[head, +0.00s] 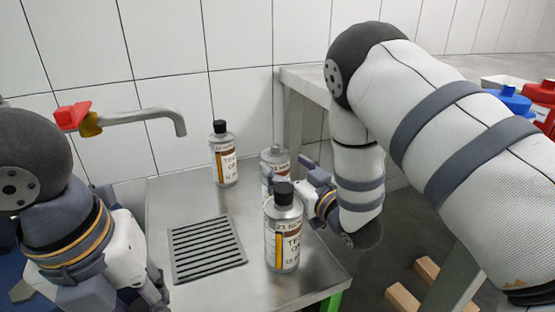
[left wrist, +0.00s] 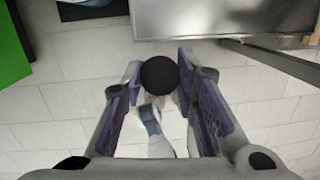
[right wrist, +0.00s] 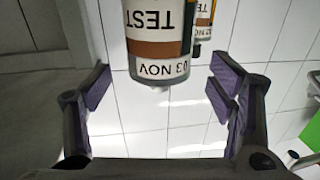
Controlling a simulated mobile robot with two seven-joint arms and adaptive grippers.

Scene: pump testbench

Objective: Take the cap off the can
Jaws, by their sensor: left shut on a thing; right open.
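Three metal cans with white labels stand on the steel bench. The middle can (head: 274,160) shows a bare grey top with no black cap. The back can (head: 224,165) and the front can (head: 284,235) wear black caps. My right gripper (head: 300,178) is open beside the middle can, partly hidden behind the front can. In the right wrist view, a can labelled 03 NOV (right wrist: 158,45) is just ahead of and between the open fingers. My left gripper (head: 152,288) is at the lower left, shut on a round black cap (left wrist: 160,75), away from the cans.
A drain grate (head: 207,248) lies in the bench top (head: 180,200). A tap (head: 130,118) with a red handle reaches over the bench from the left. A blue container (head: 510,100) and a red one (head: 543,95) stand at the right. Wooden blocks (head: 403,300) lie below.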

